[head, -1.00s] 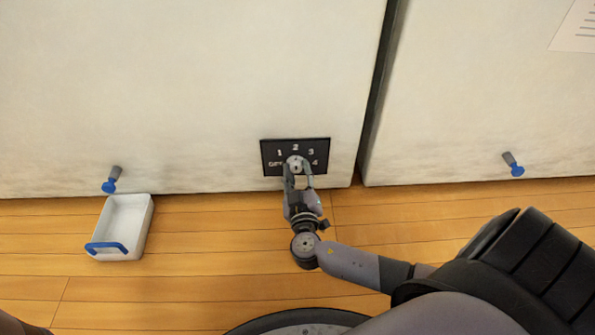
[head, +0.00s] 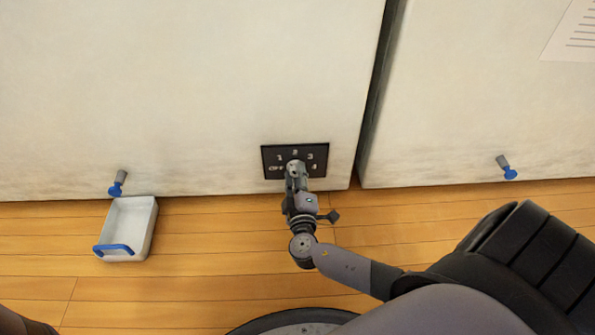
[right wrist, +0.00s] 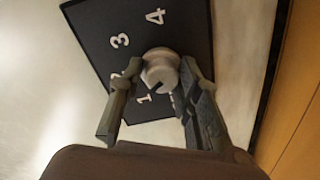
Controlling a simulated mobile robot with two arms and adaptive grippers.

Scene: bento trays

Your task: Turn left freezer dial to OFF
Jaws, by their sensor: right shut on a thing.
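The left freezer's black dial panel (head: 269,157) is low on the white front, marked OFF, 1, 2, 3 and 4. Its round pale dial (head: 294,164) shows just above my right gripper (head: 296,172). In the right wrist view the dial (right wrist: 161,68) sits between the two fingers of my right gripper (right wrist: 160,78), which is shut on it. A dark notch shows on the dial's lower-left side, towards the 1. The panel (right wrist: 185,28) appears strongly turned there, and the OFF mark is mostly hidden. My left gripper is out of view.
A white tray with a blue handle (head: 152,222) stands on the wooden floor at the left, below a blue-tipped spout (head: 118,184). A second freezer (head: 480,90) stands right of a dark gap, with another blue-tipped spout (head: 506,168). Floor between tray and gripper is clear.

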